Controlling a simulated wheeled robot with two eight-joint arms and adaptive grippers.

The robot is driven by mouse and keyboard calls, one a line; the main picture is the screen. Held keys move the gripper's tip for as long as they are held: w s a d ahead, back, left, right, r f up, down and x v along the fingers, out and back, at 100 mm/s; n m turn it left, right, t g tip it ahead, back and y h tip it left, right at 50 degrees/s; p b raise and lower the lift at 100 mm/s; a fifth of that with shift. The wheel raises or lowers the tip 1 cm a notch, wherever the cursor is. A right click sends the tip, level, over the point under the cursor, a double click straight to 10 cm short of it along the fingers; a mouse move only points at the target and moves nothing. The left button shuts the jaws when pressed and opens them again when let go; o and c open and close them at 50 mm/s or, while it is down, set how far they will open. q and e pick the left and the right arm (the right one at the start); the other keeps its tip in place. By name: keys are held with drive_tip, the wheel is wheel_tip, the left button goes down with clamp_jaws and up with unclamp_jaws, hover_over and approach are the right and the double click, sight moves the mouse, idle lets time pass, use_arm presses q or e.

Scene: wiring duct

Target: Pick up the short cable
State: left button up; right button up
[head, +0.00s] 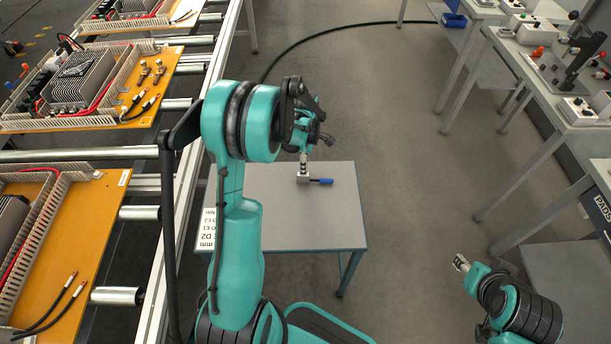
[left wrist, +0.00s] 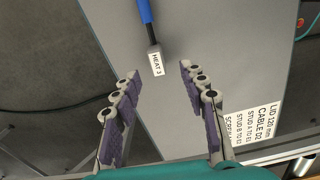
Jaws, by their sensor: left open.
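Short black cables with metal ends lie on the orange boards at the left: some on the near board (head: 52,310) and some on the board behind it (head: 138,106). My left gripper (head: 305,150) is above the small grey table. In the left wrist view its two fingers (left wrist: 160,73) are open and apart, with nothing between their pads. A blue-handled piece (head: 320,181) with a grey end lies on that table just ahead of the fingertips. It also shows in the left wrist view (left wrist: 146,12), tagged "HEAT 3". My right gripper (head: 461,262) is at the lower right, small and unclear.
The small grey table (head: 235,185) carries a printed label (head: 207,229) at its left edge. A rail conveyor (head: 190,200) with boards and ducts runs along the left. Workbenches (head: 560,140) stand at the right. A long dark cable (head: 330,28) lies on the open floor.

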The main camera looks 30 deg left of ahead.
use_arm(q)
wheel_tip(320, 180, down, 3)
drive_tip(key=shift+a+b, duration=0.1)
drive_tip(key=shift+b, duration=0.4)
drive_tip(key=f, duration=0.1)
drive_tip(key=f+b, duration=0.1)
drive_tip(key=f, duration=0.1)
drive_tip(key=f+b, duration=0.1)
drive_tip(key=f, duration=0.1)
drive_tip(key=shift+w+f, duration=0.1)
drive_tip(key=shift+w, duration=0.3)
drive_tip(key=shift+c, duration=0.6)
clamp_jaws()
